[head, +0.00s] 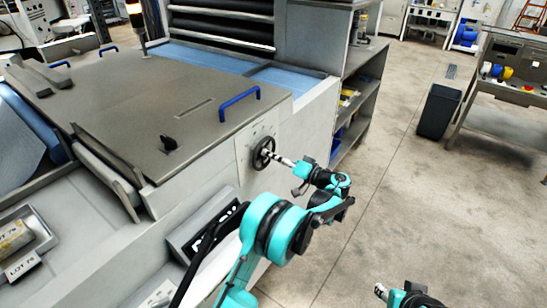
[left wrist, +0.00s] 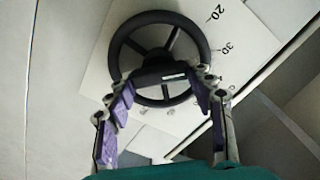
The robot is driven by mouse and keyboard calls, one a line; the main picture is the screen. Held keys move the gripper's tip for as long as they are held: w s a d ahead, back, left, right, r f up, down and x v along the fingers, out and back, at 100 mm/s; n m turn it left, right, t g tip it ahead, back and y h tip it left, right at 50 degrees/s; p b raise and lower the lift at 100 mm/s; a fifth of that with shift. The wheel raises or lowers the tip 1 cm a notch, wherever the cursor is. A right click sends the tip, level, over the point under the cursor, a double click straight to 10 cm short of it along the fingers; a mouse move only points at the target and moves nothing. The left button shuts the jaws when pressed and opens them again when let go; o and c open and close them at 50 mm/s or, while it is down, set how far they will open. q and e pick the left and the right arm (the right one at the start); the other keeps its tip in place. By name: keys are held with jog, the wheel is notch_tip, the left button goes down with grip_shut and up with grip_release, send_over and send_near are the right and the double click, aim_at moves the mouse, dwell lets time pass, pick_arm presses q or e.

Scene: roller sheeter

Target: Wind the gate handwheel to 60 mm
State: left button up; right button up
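The black gate handwheel (head: 263,153) stands on a pale dial plate (head: 246,152) on the machine's side. In the left wrist view the handwheel (left wrist: 119,37) is seen face-on, with spokes and a dark central bar bearing a small white label. In the head view my left gripper (head: 284,161) points at the wheel. My right gripper (head: 381,291) shows only partly at the bottom.
The machine has a grey top cover (head: 150,95) with a blue handle (head: 239,103) and a black knob (head: 169,144). A shelf unit (head: 358,95) stands behind the left gripper. A dark bin (head: 438,111) and workbench (head: 510,85) are at right. The floor between is clear.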

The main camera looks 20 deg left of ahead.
pick_arm(q)
jog(key=shift+m, duration=0.3)
jog(key=m, duration=1.7)
jog(key=shift+f+b, duration=0.3)
dwell(0.5)
jog(key=o, duration=1.2)
jog(key=shift+c, duration=0.2)
